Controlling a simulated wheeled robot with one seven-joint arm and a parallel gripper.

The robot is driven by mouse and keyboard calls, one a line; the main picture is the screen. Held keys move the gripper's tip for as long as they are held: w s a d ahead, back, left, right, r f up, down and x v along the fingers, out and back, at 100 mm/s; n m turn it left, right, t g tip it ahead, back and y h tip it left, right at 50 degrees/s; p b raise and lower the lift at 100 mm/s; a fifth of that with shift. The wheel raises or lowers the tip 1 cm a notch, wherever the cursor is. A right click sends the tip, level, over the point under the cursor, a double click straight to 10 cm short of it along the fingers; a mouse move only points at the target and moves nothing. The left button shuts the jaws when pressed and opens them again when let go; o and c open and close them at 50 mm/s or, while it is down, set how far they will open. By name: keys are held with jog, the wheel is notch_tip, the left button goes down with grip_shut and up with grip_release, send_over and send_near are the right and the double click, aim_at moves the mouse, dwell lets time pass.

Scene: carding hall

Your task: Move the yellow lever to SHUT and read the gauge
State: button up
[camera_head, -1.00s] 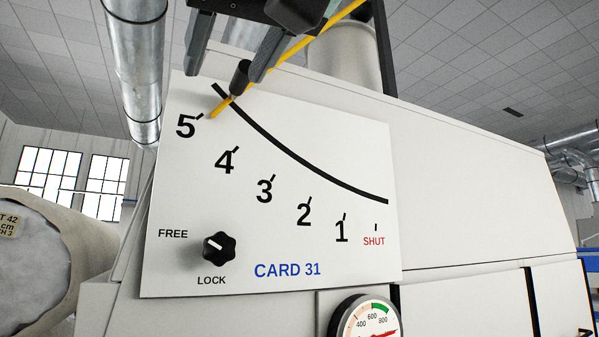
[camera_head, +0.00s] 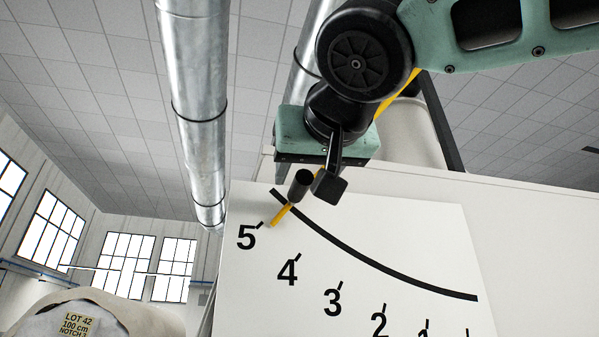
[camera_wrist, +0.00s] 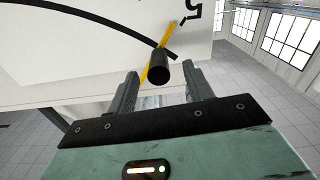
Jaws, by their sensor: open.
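The yellow lever (camera_head: 281,215) pokes out of the upper left end of the curved black slot (camera_head: 380,266), its tip beside the 5 mark. Its black grip (camera_head: 300,183) stands out from the panel; both show in the wrist view, lever (camera_wrist: 168,40) and grip (camera_wrist: 158,68). My gripper (camera_head: 327,182) is at the grip. In the wrist view its fingers (camera_wrist: 160,80) are apart, one each side of the grip, with a gap on both sides. SHUT's word and the gauge are out of view.
The white panel (camera_head: 300,317) carries the scale, numbers falling towards the right. A metal duct (camera_head: 193,90) hangs at the left. A labelled roll (camera_head: 75,325) is at lower left. The slot's run to the right looks clear.

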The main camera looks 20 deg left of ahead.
aim_at(299, 196)
jog(key=shift+p+x, duration=0.95)
jog(key=shift+x, duration=1.35)
jog(key=shift+d, duration=0.1)
